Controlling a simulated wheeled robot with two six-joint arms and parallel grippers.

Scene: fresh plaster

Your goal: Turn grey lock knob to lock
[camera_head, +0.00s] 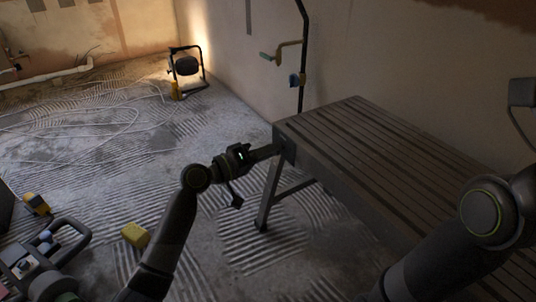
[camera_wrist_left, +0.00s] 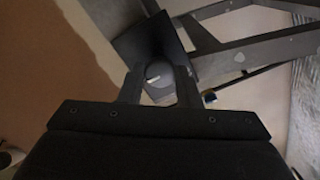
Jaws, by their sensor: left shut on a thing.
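The grey lock knob (camera_wrist_left: 156,75) shows in the left wrist view between the two dark fingers of my left gripper (camera_wrist_left: 158,88). It is round, with a short white mark on its face. The gripper is shut on it, one finger at each side. In the head view my left gripper (camera_head: 268,152) reaches the near left end of the slatted bench (camera_head: 370,165), at a dark box by its top corner. The knob is hidden there by the fingers.
The bench's folding leg (camera_head: 267,195) stands just below my left gripper. A yellow block (camera_head: 135,235) lies on the ridged floor at the lower left. A work lamp (camera_head: 186,66) stands by the back wall. A dark pole (camera_head: 303,50) rises behind the bench.

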